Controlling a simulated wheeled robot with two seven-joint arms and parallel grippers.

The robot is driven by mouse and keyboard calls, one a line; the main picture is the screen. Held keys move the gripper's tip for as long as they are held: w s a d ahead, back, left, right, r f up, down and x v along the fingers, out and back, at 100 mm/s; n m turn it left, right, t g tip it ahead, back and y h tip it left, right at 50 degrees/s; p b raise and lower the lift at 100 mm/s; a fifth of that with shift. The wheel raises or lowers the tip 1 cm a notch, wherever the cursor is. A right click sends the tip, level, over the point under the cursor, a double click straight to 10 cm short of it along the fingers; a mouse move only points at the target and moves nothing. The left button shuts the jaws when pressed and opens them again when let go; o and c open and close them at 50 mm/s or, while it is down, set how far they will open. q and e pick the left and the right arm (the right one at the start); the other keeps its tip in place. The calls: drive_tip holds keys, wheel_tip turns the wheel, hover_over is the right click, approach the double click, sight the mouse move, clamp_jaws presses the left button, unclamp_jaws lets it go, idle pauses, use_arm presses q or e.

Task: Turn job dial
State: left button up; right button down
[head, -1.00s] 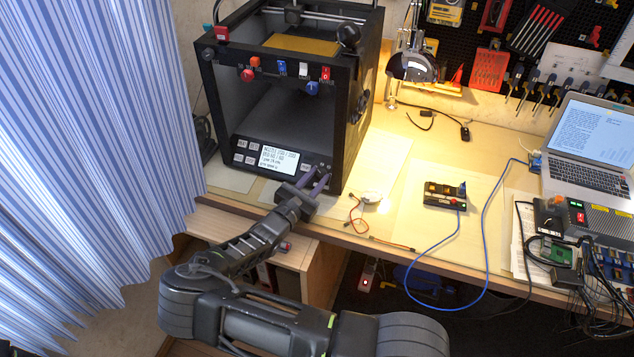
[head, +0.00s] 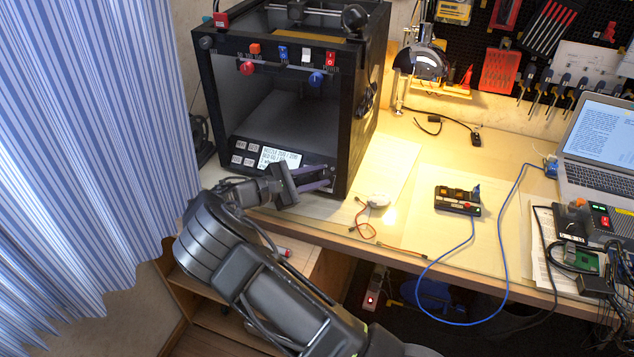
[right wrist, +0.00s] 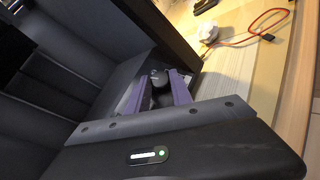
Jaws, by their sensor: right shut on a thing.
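A black box-shaped 3D printer (head: 282,40) stands at the left of the bench. Its front panel carries a small lit screen (head: 278,157) with text and several small buttons at its left. My right gripper (head: 326,178) is at the right end of this panel, and its purple fingers hide most of what is there. In the right wrist view, a dark round knob, the job dial (right wrist: 158,78), sits between the purple fingers (right wrist: 160,92), which are shut on it. My left gripper is not in view.
Red and blue knobs and switches line the printer's top bar (head: 290,60). A small black control box (head: 457,200), a blue cable and a laptop (head: 598,150) are further right. A striped curtain (head: 90,130) hangs left.

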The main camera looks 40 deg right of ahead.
idle(0.4)
drive_tip(key=c, duration=1.4)
unclamp_jaws()
drive_tip(key=shift+a, duration=0.1)
drive_tip(key=b+v, duration=0.1)
drive_tip(key=v, duration=0.6)
drive_tip(key=shift+a+r, duration=0.1)
drive_tip(key=shift+a, duration=0.2)
